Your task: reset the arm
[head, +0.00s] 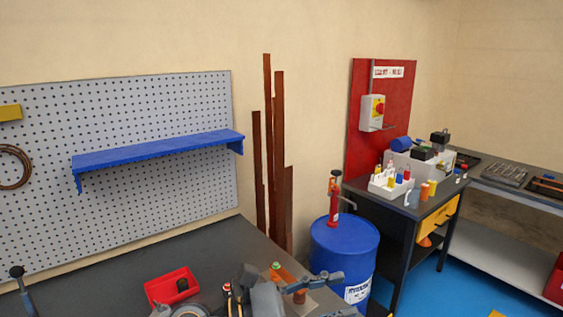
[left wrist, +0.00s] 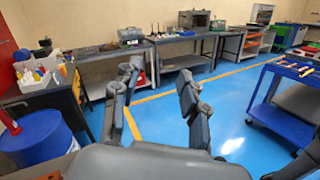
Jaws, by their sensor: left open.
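My left gripper (head: 345,295) is at the bottom of the head view, over the right end of the dark workbench (head: 215,250). Its two fingers are spread apart. In the left wrist view the left gripper (left wrist: 160,80) is open and empty, with blue floor and distant benches showing between its fingers. My right gripper does not show in either view.
A red bin (head: 158,291) holding a dark item lies on the bench. A blue drum (head: 345,243) with a red hand pump (head: 334,205) stands beyond the gripper. A blue cart (left wrist: 283,112) stands right in the wrist view. Open floor (left wrist: 165,122) lies between.

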